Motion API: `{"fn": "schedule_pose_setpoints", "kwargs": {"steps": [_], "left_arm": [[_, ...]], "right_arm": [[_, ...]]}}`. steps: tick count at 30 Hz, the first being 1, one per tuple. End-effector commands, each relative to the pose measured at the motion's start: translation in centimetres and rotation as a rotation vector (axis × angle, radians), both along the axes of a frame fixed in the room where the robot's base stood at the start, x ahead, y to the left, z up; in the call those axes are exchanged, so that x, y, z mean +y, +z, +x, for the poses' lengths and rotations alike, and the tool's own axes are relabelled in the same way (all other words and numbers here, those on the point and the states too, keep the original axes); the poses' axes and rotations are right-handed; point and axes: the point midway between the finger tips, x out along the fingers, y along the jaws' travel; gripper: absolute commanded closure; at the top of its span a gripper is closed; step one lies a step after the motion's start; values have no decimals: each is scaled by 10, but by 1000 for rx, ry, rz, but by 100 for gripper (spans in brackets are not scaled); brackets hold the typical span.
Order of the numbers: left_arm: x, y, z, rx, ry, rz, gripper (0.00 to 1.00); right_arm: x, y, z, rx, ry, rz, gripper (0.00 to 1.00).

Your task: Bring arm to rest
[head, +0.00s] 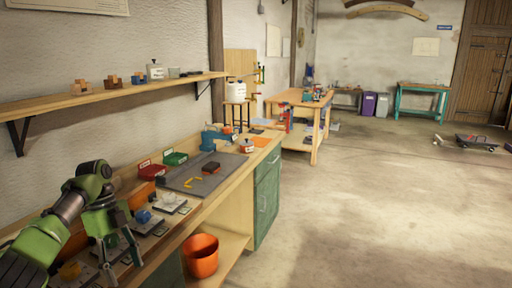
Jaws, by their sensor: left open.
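My left arm comes in from the lower left, green and dark grey, over the near end of a long wooden workbench (190,228). My left gripper (118,262) points down at the bench's near part, with its fingers apart. I see nothing between the fingers. Small plates with parts lie under and beside it, including one with a blue piece (143,216). My right arm and gripper are not in view.
A dark grey mat (205,178) lies on the bench with red and green bins (175,158) behind it. A wall shelf (120,90) runs above. An orange bucket (201,255) stands below the bench.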

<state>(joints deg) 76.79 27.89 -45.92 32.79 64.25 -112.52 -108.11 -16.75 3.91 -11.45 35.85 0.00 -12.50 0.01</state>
Motion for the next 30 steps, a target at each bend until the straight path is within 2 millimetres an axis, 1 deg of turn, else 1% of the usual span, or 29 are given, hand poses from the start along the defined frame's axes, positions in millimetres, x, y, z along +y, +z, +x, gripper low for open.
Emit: {"fn": "schedule_pose_setpoints", "kwargs": {"steps": [1, 2, 5, 8, 9, 11, 12, 15, 17, 18, 20, 21, 24, 27, 30], "left_arm": [[-8, -16, -3, 12, -1, 18, 48], [-13, -25, -5, 18, 4, 31, 48], [-31, -59, -13, 32, 21, 78, 48], [-55, -102, -27, 39, 53, 129, 48], [-67, -120, -34, 36, 71, 147, 48], [-85, -147, -48, 29, 105, 172, 48], [-97, -163, -58, 22, 133, 184, 48], [-126, -199, -84, -2, 217, 202, 48], [-142, -216, -102, -18, 278, 206, 48], [-152, -226, -114, -30, 323, 203, 48], [-165, -238, -132, -45, 397, 199, 48], [-174, -244, -144, -55, 452, 193, 48], [-190, -255, -175, -78, 603, 175, 48], [-200, -257, -206, -94, 776, 151, 48], [-201, -253, -236, -108, 964, 129, 48]], "right_arm": [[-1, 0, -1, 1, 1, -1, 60], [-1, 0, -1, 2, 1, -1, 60], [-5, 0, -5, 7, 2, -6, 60], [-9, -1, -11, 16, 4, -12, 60], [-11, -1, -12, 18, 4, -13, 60], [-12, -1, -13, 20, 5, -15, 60], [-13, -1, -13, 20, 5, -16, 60], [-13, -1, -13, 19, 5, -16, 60], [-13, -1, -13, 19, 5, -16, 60], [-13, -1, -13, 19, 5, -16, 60], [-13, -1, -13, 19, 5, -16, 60], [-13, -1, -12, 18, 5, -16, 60], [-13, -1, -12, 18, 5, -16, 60], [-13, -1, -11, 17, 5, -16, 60], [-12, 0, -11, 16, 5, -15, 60]]}}
